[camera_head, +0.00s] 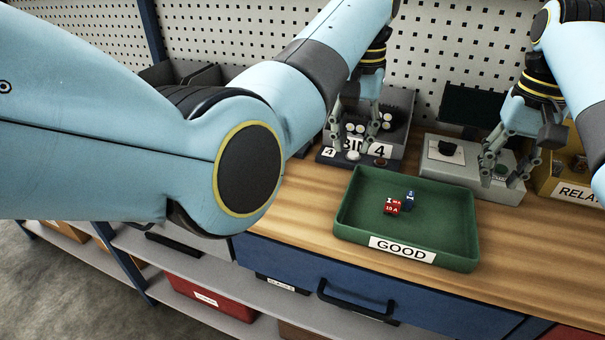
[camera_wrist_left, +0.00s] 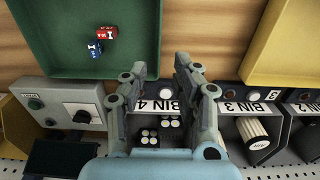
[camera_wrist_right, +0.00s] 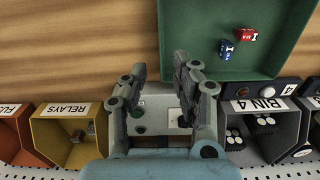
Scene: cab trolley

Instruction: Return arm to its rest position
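My left gripper (camera_head: 354,140) hangs above BIN 4 (camera_head: 391,150), with its fingers apart and nothing between them. It also shows open in the left wrist view (camera_wrist_left: 161,70). My right gripper (camera_head: 511,165) hangs over the grey tester box (camera_head: 440,170), with its fingers apart and empty. It also shows open in the right wrist view (camera_wrist_right: 161,70). Part of the left arm covers the left of the head view.
A green GOOD tray (camera_head: 455,205) holds a red block (camera_head: 392,207) and a blue block (camera_head: 410,196). A yellow RELAYS bin (camera_wrist_right: 50,132) stands at the right. Pale round-topped parts lie in BIN 4. A perforated wall (camera_head: 440,50) stands behind. The wooden bench (camera_head: 290,215) left of the tray is clear.

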